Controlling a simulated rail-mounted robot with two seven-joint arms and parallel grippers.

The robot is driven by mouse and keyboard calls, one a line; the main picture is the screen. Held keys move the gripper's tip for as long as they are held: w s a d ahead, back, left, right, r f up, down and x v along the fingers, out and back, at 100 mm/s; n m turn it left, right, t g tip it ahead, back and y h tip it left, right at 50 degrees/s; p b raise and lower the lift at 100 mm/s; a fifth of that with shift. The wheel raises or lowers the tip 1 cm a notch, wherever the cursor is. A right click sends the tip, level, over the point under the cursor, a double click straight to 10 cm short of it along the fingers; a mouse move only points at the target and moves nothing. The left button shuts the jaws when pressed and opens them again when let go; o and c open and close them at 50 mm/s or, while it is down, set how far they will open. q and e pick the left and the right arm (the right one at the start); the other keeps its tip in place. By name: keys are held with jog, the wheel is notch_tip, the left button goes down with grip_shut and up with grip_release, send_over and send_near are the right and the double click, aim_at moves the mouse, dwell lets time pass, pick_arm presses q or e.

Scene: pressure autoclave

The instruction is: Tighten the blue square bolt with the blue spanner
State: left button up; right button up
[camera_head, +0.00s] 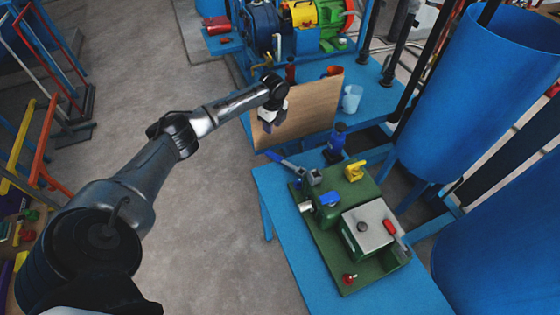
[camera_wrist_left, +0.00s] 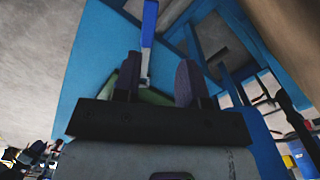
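The blue spanner (camera_head: 289,168) sits at the far left corner of the green machine, with its blue handle pointing out to the upper left. A blue block (camera_head: 329,198) shows on the machine near the spanner's grey end; I cannot tell whether it is the square bolt. My left gripper (camera_head: 272,124) hangs beyond the table's far edge, apart from the spanner, in front of a brown board. In the left wrist view the gripper (camera_wrist_left: 158,80) has its dark fingers spread, and the blue handle (camera_wrist_left: 148,28) shows beyond the gap. My right gripper is out of view.
The green machine (camera_head: 340,272) stands on a blue table (camera_head: 287,230), with a yellow part (camera_head: 355,170) and a red-handled part (camera_head: 389,227) on it. The brown board (camera_head: 312,107) stands close behind my left gripper. A large blue tank (camera_head: 470,95) is at right.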

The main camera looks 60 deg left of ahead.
pick_arm(q)
jog(key=b, duration=0.2)
send_over(271, 153)
jog(key=shift+h, duration=0.3)
jog(key=f, duration=0.7)
jog(key=shift+w, duration=0.25)
jog(key=shift+a+f, duration=0.1)
jog(key=shift+f, duration=0.7)
jog(key=shift+s+f+b, duration=0.15)
jog(key=shift+f+b, duration=0.5)
jog(key=shift+f, duration=0.7)
jog(key=shift+s+f+b, duration=0.15)
jog(key=shift+f+b, duration=0.5)
jog(key=shift+f, duration=0.65)
jog(key=c, duration=0.3)
grip_shut()
